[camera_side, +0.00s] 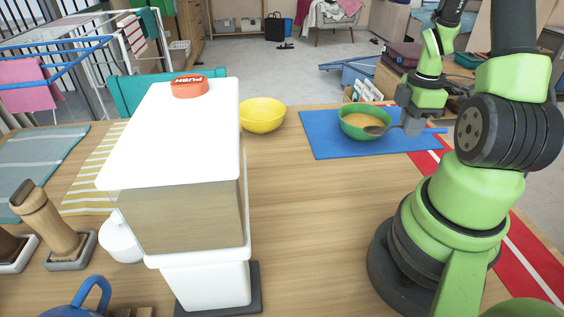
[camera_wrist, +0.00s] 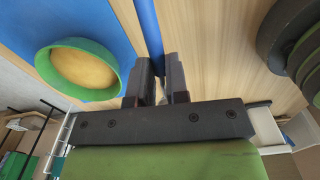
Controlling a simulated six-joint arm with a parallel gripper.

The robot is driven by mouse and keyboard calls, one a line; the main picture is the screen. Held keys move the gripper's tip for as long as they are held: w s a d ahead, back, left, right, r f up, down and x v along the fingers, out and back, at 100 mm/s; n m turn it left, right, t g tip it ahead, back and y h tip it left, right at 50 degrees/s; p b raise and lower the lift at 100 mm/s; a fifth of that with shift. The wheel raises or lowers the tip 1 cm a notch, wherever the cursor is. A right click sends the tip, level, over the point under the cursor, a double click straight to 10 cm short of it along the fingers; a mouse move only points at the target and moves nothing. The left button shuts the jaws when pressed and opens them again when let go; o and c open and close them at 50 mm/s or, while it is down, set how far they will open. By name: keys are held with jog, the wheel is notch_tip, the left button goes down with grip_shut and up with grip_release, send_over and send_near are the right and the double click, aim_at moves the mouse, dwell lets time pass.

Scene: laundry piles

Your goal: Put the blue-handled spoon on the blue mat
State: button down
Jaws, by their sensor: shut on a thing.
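My gripper (camera_side: 412,127) is shut on the blue-handled spoon, near the right end of the blue mat (camera_side: 322,142). The spoon's dark bowl (camera_side: 375,130) points left and overlaps the front of the green bowl in the side view. Its blue handle (camera_side: 435,131) sticks out to the right of the jaws. In the wrist view the blue handle (camera_wrist: 149,28) runs up from between the fingers of my gripper (camera_wrist: 160,78). The spoon looks held a little above the mat; whether it touches the mat or green bowl is unclear.
The green bowl (camera_side: 347,118), tan inside, sits on the mat. A yellow bowl (camera_side: 262,116) stands left of the mat. A large white dispenser (camera_side: 175,130) with an orange push top blocks the left-centre. A red striped runner (camera_side: 535,262) lies at right. The mat's left part is clear.

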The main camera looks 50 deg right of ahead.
jog(key=w+a+r+m, duration=0.3)
jog(key=w+a, duration=0.5)
jog(key=w, duration=0.2)
jog(key=w+a+r+m, duration=0.2)
jog(key=w+a, duration=0.1)
jog(key=a, duration=0.4)
jog(key=w+a+r+m, duration=0.2)
jog(key=a+r+m, duration=0.1)
jog(key=a, duration=0.4)
notch_tip(320, 180, up, 5)
jog(key=w+a+n, duration=0.4)
jog(key=w+n, duration=0.5)
jog(key=w, duration=0.4)
notch_tip(320, 180, down, 23)
jog(key=shift+d+f, duration=0.1)
jog(key=shift+f, duration=0.1)
jog(key=shift+f, duration=0.1)
jog(key=c, duration=1.1)
grip_release()
